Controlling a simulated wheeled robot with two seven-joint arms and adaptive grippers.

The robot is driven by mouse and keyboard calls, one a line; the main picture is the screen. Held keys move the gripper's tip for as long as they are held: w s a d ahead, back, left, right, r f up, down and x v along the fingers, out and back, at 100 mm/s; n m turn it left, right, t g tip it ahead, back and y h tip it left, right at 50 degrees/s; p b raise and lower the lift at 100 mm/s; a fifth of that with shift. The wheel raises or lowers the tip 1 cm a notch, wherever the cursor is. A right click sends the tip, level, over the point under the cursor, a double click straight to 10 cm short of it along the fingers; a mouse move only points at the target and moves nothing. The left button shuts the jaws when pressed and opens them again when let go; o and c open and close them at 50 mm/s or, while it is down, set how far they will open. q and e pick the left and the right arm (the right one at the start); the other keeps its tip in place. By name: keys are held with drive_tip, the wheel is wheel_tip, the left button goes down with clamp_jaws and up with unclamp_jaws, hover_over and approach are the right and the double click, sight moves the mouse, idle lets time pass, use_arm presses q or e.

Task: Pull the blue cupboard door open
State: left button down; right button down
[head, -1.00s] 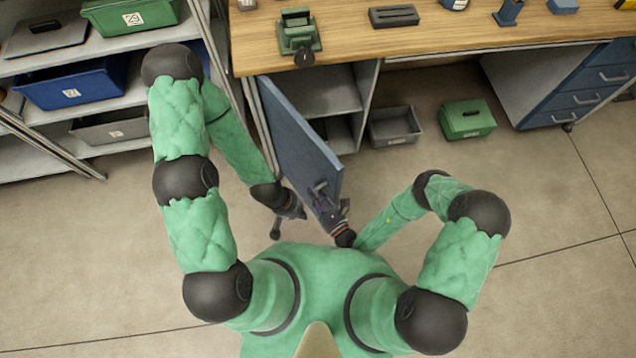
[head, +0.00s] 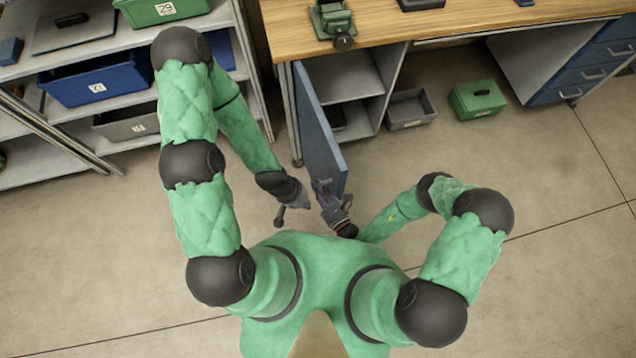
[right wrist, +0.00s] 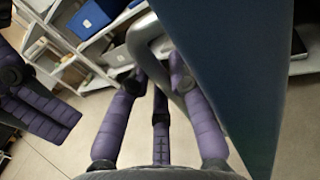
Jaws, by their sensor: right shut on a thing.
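The blue cupboard door (head: 318,130) stands well open, swung out from the cupboard under the workbench toward me. Its blue face fills the right of the right wrist view (right wrist: 235,60). My right gripper (head: 325,190) is at the door's free edge. In the right wrist view its purple fingers (right wrist: 158,85) are shut on the grey door handle (right wrist: 148,48). My left gripper (head: 285,213) hangs free to the left of the door, apart from it. Its purple fingers also show at the left of the right wrist view (right wrist: 40,105), but their opening is unclear.
The cupboard's grey shelves (head: 350,80) are exposed. A grey bin (head: 410,108) and a green box (head: 477,99) stand on the floor to its right. A shelf rack with a blue bin (head: 95,80) is at the left. Floor in front of the green box is clear.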

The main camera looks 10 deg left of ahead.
drive_tip(key=shift+w, duration=0.25)
drive_tip(key=c, duration=1.4)
unclamp_jaws()
drive_tip(key=shift+s, duration=0.15)
drive_tip(key=shift+v, duration=5.9)
